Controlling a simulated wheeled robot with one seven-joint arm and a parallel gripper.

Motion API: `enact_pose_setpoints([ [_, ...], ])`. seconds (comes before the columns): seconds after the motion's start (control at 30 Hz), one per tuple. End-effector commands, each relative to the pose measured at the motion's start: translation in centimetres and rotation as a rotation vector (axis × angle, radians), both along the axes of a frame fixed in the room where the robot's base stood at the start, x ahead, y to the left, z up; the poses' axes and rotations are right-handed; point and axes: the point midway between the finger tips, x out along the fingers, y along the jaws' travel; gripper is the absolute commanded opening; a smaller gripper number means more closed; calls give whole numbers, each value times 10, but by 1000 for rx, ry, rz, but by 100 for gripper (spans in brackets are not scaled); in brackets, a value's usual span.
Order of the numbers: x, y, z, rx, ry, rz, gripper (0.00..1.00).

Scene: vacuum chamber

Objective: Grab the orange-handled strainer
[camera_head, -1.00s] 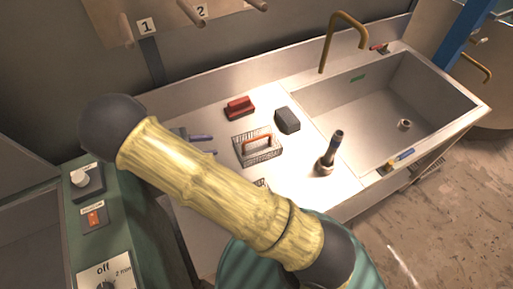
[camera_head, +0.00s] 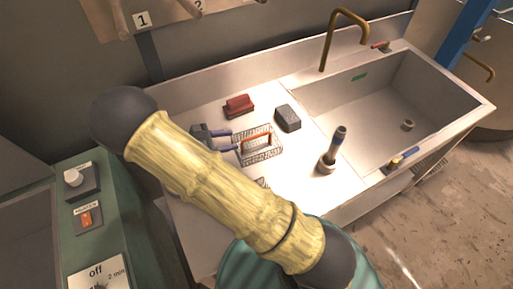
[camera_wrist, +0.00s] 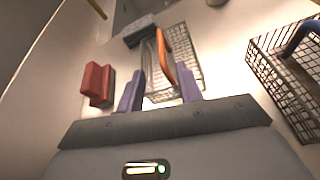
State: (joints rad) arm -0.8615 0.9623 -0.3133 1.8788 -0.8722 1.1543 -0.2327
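The orange-handled strainer is a wire basket (camera_head: 270,150) with an upright orange handle (camera_head: 257,140), standing on the steel counter left of the sink. In the wrist view the orange handle (camera_wrist: 168,58) and the wire mesh (camera_wrist: 190,72) lie just ahead of my fingers. My gripper (camera_head: 226,141) has purple-blue fingers and is at the left side of the strainer. In the wrist view my gripper (camera_wrist: 160,90) is open, its two fingers apart with the near end of the strainer beyond and between them. I cannot tell whether they touch it.
A red block (camera_head: 239,104) and a dark grey block (camera_head: 288,118) stand behind the strainer. A dark upright tool (camera_head: 334,150) stands to its right, before the sink (camera_head: 400,100). A second wire basket with a blue handle (camera_wrist: 290,65) is close on the right in the wrist view.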

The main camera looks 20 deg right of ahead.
Motion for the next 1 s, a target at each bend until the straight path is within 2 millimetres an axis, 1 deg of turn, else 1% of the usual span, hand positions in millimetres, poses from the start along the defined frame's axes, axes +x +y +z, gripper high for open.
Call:
enact_pose_setpoints([
  [0.03, 1, -9, -8, -1, 1, -2, 36],
  [0.1, 3, -20, -12, 0, 0, -3, 36],
  [0.2, 6, -30, -15, -1, -1, -1, 36],
  [0.3, 7, -34, -15, 1, 0, 1, 36],
  [0.57, 7, -36, -14, 0, 0, -2, 36],
  [0.67, 7, -41, -16, 0, 0, -5, 36],
  [0.77, 8, -52, -21, 0, -1, -6, 36],
  [0.9, 10, -72, -29, -1, 0, -6, 36],
  [1.0, 12, -81, -31, 0, -1, -4, 36],
])
